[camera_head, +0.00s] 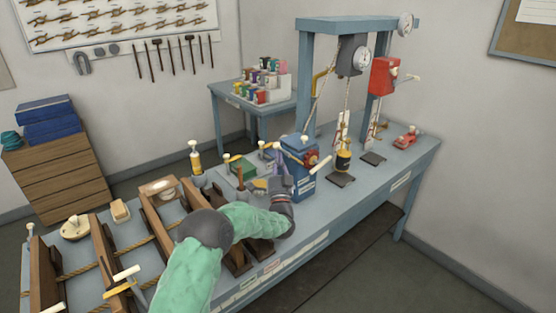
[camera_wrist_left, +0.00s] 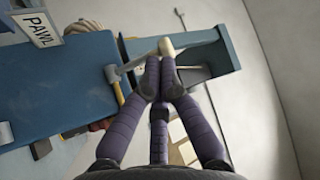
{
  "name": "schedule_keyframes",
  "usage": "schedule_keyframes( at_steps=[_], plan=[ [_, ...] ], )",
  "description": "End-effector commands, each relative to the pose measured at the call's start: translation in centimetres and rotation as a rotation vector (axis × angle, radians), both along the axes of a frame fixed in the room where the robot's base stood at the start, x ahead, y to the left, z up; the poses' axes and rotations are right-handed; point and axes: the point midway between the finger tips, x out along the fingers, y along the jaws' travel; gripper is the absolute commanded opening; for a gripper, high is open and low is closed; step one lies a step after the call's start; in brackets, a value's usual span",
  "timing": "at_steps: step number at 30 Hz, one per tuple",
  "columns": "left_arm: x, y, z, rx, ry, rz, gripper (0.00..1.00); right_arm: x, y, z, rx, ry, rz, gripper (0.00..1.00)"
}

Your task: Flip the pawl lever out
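The blue winch box (camera_head: 303,182) stands on the long bench, with a red part and cream-tipped levers at its top. In the left wrist view the blue box (camera_wrist_left: 60,85) is at the left, with a white plate reading PAWL (camera_wrist_left: 38,28). A grey lever (camera_wrist_left: 132,65) with a cream knob (camera_wrist_left: 166,46) sticks out from it. My left gripper (camera_head: 277,180) is beside the box. In the wrist view its purple fingers (camera_wrist_left: 160,75) are drawn together, tips right by the lever and knob; contact is unclear. My right gripper is not in view.
Wooden frames with ropes (camera_head: 105,250) fill the bench's near left end. A blue gantry (camera_head: 345,24) with gauges and a red unit (camera_head: 383,76) stands beyond the box. A side table (camera_head: 235,98) holds coloured spools. The bench front right of the box is clear.

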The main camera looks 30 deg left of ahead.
Motion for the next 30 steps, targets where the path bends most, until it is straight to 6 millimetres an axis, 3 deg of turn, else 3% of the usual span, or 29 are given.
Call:
schedule_keyframes(
  at_steps=[15,22,30],
  plan=[
    [0.6,0.3,0.5,0.003,0.007,0.0,0.0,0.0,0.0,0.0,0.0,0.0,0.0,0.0],
    [1.0,0.2,1.8,0.053,0.13,0.001,0.0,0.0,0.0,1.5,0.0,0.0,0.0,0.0],
    [1.2,0.1,1.6,0.071,0.175,0.0,0.0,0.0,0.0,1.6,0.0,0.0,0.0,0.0]
  ],
)
